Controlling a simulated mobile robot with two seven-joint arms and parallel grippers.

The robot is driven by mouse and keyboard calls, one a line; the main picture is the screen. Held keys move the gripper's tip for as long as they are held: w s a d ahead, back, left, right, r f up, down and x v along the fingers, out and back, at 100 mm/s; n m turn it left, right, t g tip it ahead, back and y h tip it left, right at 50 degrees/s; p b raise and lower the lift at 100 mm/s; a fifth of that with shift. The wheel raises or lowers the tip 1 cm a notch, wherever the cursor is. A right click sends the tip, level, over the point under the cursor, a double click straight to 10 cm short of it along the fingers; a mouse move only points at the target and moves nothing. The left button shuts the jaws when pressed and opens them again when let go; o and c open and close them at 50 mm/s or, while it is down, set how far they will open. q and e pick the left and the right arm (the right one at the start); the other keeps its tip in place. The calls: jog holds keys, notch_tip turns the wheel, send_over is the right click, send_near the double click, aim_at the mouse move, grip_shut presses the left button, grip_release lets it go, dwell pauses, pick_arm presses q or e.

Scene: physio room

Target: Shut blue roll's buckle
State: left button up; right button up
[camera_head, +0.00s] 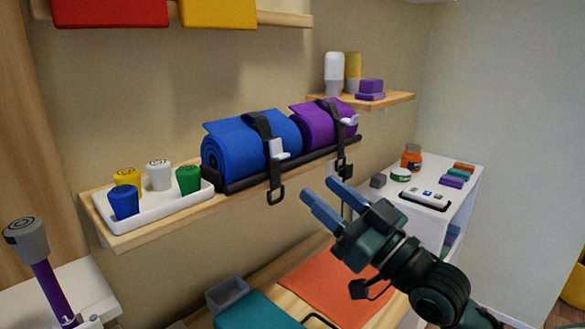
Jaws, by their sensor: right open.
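The blue roll (245,143) lies on the wall shelf, in a black rack. A black strap (257,124) runs over it. Its pale buckle (278,149) sits on the front of the strap, and its lever appears to stick out from it. The strap's tail hangs below the shelf edge and ends in a black loop (275,193). My right gripper (321,190) is open and empty, to the right of and below the buckle, apart from the strap. My left gripper is out of view.
The purple roll (320,122) with its own strap lies right of the blue roll. A white tray (150,222) with several coloured pegs stands left. A small shelf (393,101) is behind. A white cabinet (462,180) with jars stands right. An orange mat (330,280) lies below.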

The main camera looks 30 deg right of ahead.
aim_at(286, 157)
jog(key=p+x, duration=0.2)
jog(key=x, duration=0.5)
jog(key=shift+p, duration=0.3)
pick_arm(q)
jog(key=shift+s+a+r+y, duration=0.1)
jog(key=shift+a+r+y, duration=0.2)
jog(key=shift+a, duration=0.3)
pick_arm(e)
jog(key=shift+w+a+r, duration=0.1)
jog(key=shift+w+a, duration=0.1)
jog(key=shift+w, duration=0.35)
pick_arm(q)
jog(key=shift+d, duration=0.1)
pick_arm(e)
jog(key=shift+c, duration=0.4)
